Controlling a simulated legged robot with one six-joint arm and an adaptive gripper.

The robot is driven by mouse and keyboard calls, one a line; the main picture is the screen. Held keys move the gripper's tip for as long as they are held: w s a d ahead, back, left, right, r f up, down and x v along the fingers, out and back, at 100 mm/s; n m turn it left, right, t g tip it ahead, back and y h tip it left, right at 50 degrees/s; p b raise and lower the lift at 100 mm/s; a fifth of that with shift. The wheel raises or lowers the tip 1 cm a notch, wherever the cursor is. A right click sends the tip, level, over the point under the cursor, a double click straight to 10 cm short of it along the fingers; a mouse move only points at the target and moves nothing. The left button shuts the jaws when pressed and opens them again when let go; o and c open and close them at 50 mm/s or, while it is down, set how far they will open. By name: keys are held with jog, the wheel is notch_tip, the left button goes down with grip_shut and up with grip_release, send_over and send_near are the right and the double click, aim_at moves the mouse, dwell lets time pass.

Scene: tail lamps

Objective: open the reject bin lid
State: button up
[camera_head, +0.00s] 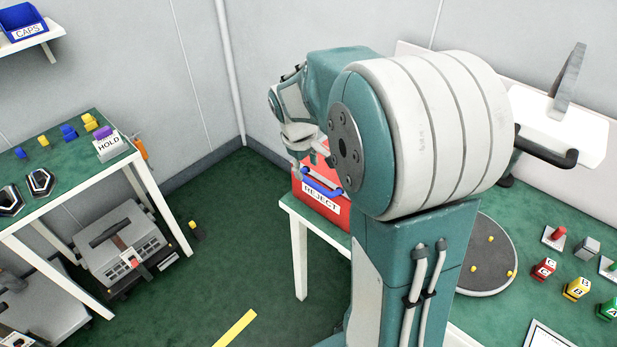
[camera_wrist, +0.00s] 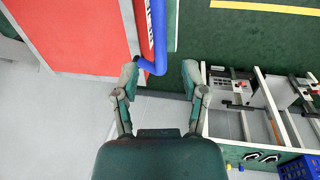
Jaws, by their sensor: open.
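The red reject bin (camera_head: 336,215) stands on the front left corner of a green-topped table, with a white REJECT label on its front. A blue bar handle (camera_head: 322,187) runs along its upper front edge. My gripper (camera_head: 312,158) is over the bin and hides part of its top. In the wrist view, the red lid (camera_wrist: 78,35) looks flat and fills the upper left. My open gripper (camera_wrist: 160,76) is empty, and the near end of the blue handle (camera_wrist: 158,38) shows between its fingertips, close to the left one. I cannot tell whether they touch.
My arm hides part of the table right of the bin. A round dark plate (camera_head: 488,258) and several coloured blocks stand farther right. A green-topped bench (camera_head: 60,168) with a HOLD box (camera_head: 108,147) stands at left. Green floor (camera_head: 245,220) lies open between them.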

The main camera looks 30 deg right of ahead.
aim_at(309, 180)
jog(key=f, duration=0.3)
jog(key=d+f, duration=0.1)
jog(key=f, duration=0.1)
jog(key=shift+w, duration=0.15)
jog(key=shift+c, duration=0.4)
grip_shut()
